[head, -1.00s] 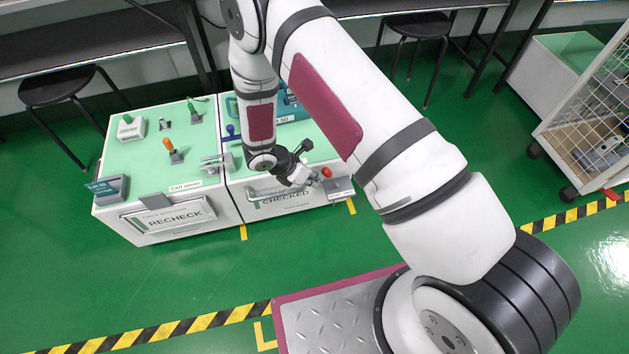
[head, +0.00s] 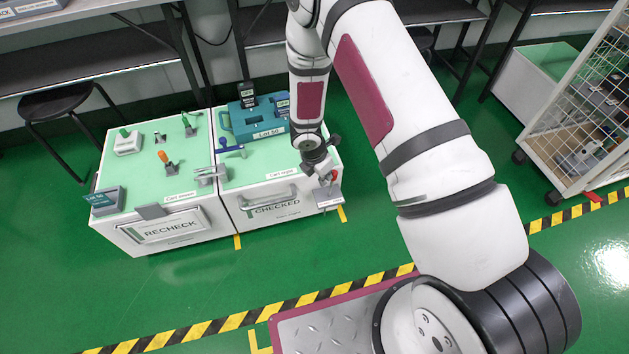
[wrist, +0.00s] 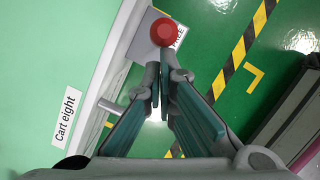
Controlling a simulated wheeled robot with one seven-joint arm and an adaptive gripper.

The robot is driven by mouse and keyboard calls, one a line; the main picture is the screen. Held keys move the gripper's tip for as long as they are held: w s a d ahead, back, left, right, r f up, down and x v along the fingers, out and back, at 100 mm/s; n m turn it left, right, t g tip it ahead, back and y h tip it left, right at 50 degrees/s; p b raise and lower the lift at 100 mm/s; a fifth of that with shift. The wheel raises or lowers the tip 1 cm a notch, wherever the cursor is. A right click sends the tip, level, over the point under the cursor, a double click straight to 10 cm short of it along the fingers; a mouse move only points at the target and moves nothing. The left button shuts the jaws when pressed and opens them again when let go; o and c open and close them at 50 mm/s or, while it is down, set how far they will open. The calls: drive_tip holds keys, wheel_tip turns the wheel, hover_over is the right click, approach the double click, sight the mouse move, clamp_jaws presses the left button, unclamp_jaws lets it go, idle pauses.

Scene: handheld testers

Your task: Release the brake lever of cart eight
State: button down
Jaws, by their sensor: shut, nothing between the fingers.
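Cart eight (head: 292,210) is the right white cart with a pale green top. Its label, "Cart eight", reads clearly in the wrist view (wrist: 67,117). A red ball knob (wrist: 164,32) shows over a grey plate (wrist: 142,52) at the cart's front right corner; the plate also shows in the head view (head: 327,197).
The drawer handle (head: 268,198) sticks out of cart eight's front, left of my gripper. A teal case (head: 235,120) stands on its top. The "RECHECK" cart (head: 125,235) adjoins on the left. A wire cage cart (head: 590,120) stands far right. Green floor in front is clear.

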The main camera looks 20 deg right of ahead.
drive_tip(key=shift+d+b, duration=0.4)
drive_tip(key=shift+d, duration=2.1)
drive_tip(key=shift+d, duration=0.15)
drive_tip(key=s+d+p+v, duration=0.1)
drive_tip(key=p+v, duration=0.5)
drive_tip(key=v, duration=0.5)
drive_tip(key=shift+s+r, duration=0.35)
drive_tip(key=shift+s, duration=0.1)
drive_tip(key=shift+d, duration=0.2)
